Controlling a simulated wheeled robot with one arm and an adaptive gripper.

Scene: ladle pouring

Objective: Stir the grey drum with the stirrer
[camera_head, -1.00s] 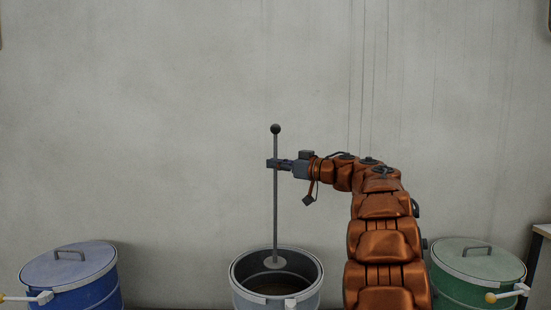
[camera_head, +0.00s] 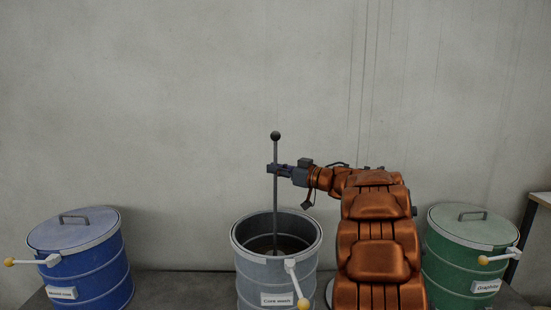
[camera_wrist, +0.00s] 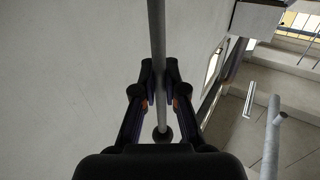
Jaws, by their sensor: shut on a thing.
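The stirrer (camera_head: 275,200) is a thin grey rod with a dark ball at its top. It stands upright, and its lower end is inside the open grey drum (camera_head: 252,284), hidden by the rim or the dark contents. The drum has a label on its front and a handle with a yellow knob. My gripper (camera_head: 275,169) is shut on the rod a little below the ball, above the drum. In the wrist view the rod (camera_wrist: 156,40) runs between the two fingers of my gripper (camera_wrist: 159,82).
A lidded blue drum (camera_head: 95,275) stands at the left and a lidded green drum (camera_head: 450,265) at the right, partly behind my arm. Both have side handles with yellow knobs. A table edge (camera_head: 540,197) shows at far right. A plain wall is behind.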

